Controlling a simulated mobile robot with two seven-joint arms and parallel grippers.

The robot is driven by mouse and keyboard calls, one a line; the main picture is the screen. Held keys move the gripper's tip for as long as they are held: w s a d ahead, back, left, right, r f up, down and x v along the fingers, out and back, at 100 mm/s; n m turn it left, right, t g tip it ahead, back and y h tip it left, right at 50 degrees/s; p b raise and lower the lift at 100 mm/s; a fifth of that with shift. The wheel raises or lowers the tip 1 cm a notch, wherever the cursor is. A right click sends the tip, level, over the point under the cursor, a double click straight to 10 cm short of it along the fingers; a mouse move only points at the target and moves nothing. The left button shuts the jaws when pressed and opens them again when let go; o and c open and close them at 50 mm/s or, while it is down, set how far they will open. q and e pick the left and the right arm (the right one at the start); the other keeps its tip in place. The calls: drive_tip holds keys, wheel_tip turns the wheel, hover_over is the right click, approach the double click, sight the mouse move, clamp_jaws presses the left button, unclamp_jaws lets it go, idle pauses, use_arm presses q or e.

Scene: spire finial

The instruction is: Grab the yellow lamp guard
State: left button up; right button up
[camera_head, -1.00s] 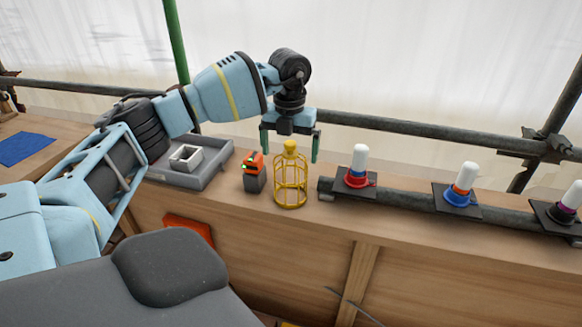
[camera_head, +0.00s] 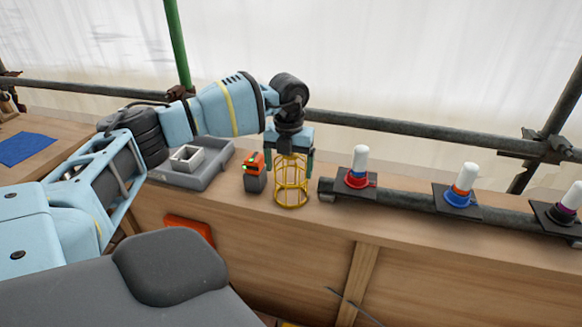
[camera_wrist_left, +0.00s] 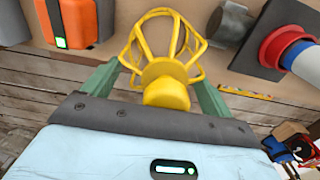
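The yellow lamp guard (camera_head: 291,192) is a wire cage with a solid knob on top, standing upright on the wooden ledge. In the left wrist view, its cage and knob (camera_wrist_left: 167,92) show between the green fingers. My left gripper (camera_head: 290,166) points down over the guard, with one finger on each side of its upper part. The fingers are open, and gaps show between them and the knob. In the head view the gripper hides the knob. My right gripper is not in view.
An orange and black device (camera_head: 254,170) stands close to the left of the guard. A grey tray (camera_head: 212,176) lies further left. A dark pipe (camera_head: 408,198) with several white-topped lamps, the nearest with a red base (camera_head: 357,180), lies to the right. A scaffold rail (camera_head: 400,129) runs behind.

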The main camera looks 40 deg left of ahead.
sight(289, 158)
use_arm(q)
drive_tip(key=shift+c, duration=1.3)
drive_tip(key=shift+r, duration=0.15)
drive_tip(key=shift+r, duration=0.65)
wheel_tip(289, 158, up, 2)
drive_tip(key=shift+d+r, duration=0.1)
drive_tip(key=s+d+r, duration=0.1)
drive_tip(key=s+d, duration=0.9)
drive_tip(key=d, duration=0.2)
drive_tip(key=shift+s+d+r, duration=0.1)
drive_tip(key=shift+d, duration=0.05)
